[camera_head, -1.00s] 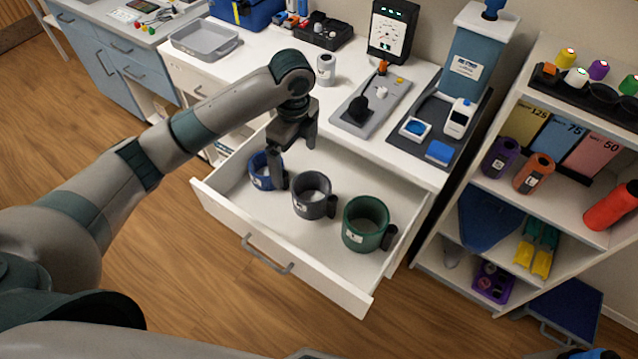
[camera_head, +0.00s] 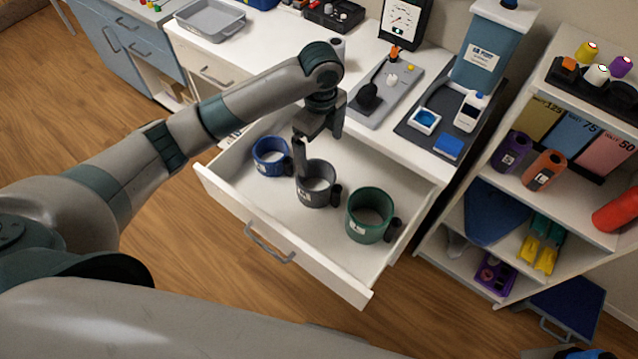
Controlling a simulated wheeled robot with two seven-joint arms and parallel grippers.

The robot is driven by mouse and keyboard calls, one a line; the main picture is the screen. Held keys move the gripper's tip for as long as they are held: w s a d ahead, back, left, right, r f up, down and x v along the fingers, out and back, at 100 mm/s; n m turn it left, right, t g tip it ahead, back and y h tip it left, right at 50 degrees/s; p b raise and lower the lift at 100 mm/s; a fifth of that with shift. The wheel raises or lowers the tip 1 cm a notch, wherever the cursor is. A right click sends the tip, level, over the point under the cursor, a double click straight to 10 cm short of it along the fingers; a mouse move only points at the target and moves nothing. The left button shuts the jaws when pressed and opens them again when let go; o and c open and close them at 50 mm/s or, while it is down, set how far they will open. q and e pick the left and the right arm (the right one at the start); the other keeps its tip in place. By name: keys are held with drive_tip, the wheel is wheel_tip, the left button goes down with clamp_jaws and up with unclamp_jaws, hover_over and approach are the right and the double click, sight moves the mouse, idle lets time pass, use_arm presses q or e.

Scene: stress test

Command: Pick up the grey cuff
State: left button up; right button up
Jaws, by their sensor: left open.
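The grey cuff (camera_head: 318,190) is a dark grey open ring with a white label. It sits in the open drawer between the blue cuff (camera_head: 269,157) on the left and the larger green cuff (camera_head: 368,221) on the right. My left gripper (camera_head: 318,150) is open and points down, just above the back of the grey cuff. One finger overlaps the cuff's rim in the picture; I cannot tell whether it touches. Nothing is held between the fingers. My right gripper is not in view.
The white drawer (camera_head: 310,255) is pulled out, with its walls around the cuffs. The white counter (camera_head: 262,50) behind holds a grey tray (camera_head: 210,20), a grey board (camera_head: 385,88) and a dark mat. A white shelf (camera_head: 470,208) stands at the right.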

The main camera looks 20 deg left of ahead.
use_arm(q)
wheel_tip(320, 180, down, 9)
drive_tip(key=p, duration=0.2)
drive_tip(key=shift+f, duration=0.1)
wheel_tip(320, 180, down, 4)
drive_tip(key=shift+s+a+p, duration=0.1)
drive_tip(key=shift+a+p, duration=0.05)
drive_tip(key=shift+p, duration=1.05)
drive_tip(key=shift+f, duration=0.6)
drive_tip(key=c, duration=0.9)
